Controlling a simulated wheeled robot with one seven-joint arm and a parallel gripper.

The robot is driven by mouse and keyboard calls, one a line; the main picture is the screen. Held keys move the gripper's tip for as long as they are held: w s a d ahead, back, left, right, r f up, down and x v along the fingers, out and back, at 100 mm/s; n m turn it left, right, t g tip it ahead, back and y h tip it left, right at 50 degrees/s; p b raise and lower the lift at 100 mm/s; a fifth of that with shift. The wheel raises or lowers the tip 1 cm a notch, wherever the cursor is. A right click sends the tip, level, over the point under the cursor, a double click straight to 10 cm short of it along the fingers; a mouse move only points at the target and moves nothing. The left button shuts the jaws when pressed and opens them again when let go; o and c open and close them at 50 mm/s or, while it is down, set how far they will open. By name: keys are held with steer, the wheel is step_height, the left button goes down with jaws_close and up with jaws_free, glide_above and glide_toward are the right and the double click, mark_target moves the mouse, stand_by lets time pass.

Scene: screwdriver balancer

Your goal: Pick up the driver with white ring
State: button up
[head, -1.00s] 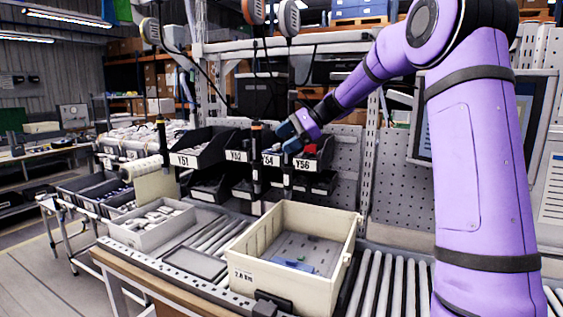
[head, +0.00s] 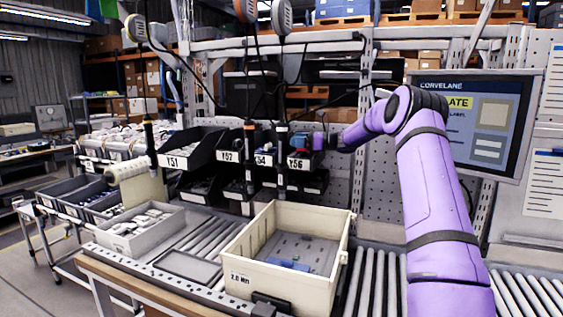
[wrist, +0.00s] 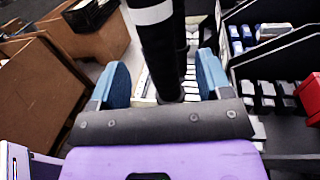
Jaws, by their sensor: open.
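The driver with the white ring is dark and hangs upright. In the wrist view its white ring (wrist: 150,12) is at the top and its dark body (wrist: 162,55) runs down between my two blue fingers. My gripper (wrist: 163,82) is open, with a finger on either side of the driver and visible gaps to it. In the head view, my gripper (head: 298,142) is small, beside the rightmost hanging driver (head: 282,160), in front of the Y56 bin.
Two other drivers hang left, one orange-ringed (head: 249,160) and one near the Y51 bin (head: 150,140). Black bins (head: 188,155) line the rack behind. A beige tote (head: 290,283) stands on the rollers below. A monitor (head: 490,110) stands at right.

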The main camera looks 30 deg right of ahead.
mark_target(278, 139)
steer(key=x, duration=0.7)
steer(key=shift+w+a, duration=0.2)
steer(key=shift+a, duration=0.05)
steer(key=shift+r, duration=0.1)
jaws_close()
